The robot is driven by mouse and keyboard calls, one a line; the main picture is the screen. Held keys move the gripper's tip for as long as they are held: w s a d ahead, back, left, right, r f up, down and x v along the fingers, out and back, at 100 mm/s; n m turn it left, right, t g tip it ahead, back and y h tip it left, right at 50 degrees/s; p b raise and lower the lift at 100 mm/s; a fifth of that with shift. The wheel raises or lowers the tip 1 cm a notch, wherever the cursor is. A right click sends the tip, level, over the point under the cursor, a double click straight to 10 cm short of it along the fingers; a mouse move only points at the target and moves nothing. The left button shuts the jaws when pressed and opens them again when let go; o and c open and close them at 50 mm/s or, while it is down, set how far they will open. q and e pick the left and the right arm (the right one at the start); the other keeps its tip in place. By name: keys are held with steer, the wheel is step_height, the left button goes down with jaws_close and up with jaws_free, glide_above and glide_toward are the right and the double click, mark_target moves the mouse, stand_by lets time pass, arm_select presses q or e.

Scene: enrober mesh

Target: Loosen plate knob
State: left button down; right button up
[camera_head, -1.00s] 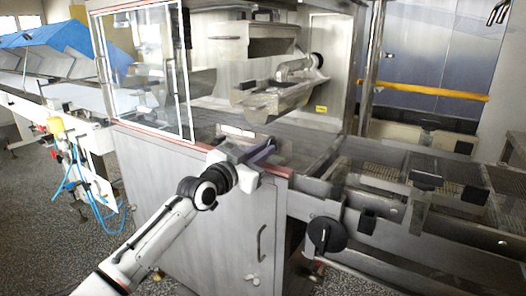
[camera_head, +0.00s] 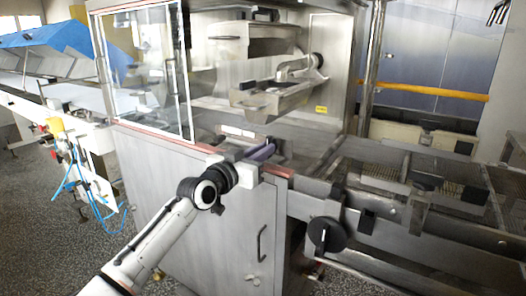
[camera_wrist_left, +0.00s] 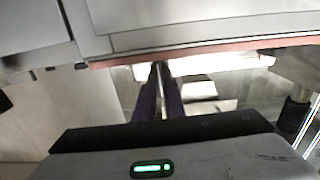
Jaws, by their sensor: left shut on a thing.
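My left gripper (camera_head: 270,148) reaches over the red-edged front ledge of the steel machine (camera_head: 215,205), into its open bay. Its purple fingers also show in the left wrist view (camera_wrist_left: 160,68), where they run close together and nearly meet at their tips. They are shut on the plate knob, which is too small and too covered by the fingers to make out. Bright plate-like surfaces (camera_wrist_left: 198,88) lie beside the fingers in the left wrist view. My right gripper is not in view.
A steel trough (camera_head: 275,100) hangs inside the bay above the gripper. A clear door panel (camera_head: 145,75) stands to the left. A black handwheel (camera_head: 327,234) and a mesh conveyor (camera_head: 385,175) lie to the right. The red ledge (camera_wrist_left: 200,50) runs close across the fingers.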

arm_select(q)
steer(key=c, duration=1.8)
jaws_free()
steer(key=shift+c, duration=0.2)
steer(key=shift+s+a, duration=0.15)
steer(key=shift+s, duration=0.1)
steer(key=p+v, duration=0.1)
steer(key=v, duration=0.8)
steer(key=shift+s+a, duration=0.25)
steer(key=shift+s, duration=0.05)
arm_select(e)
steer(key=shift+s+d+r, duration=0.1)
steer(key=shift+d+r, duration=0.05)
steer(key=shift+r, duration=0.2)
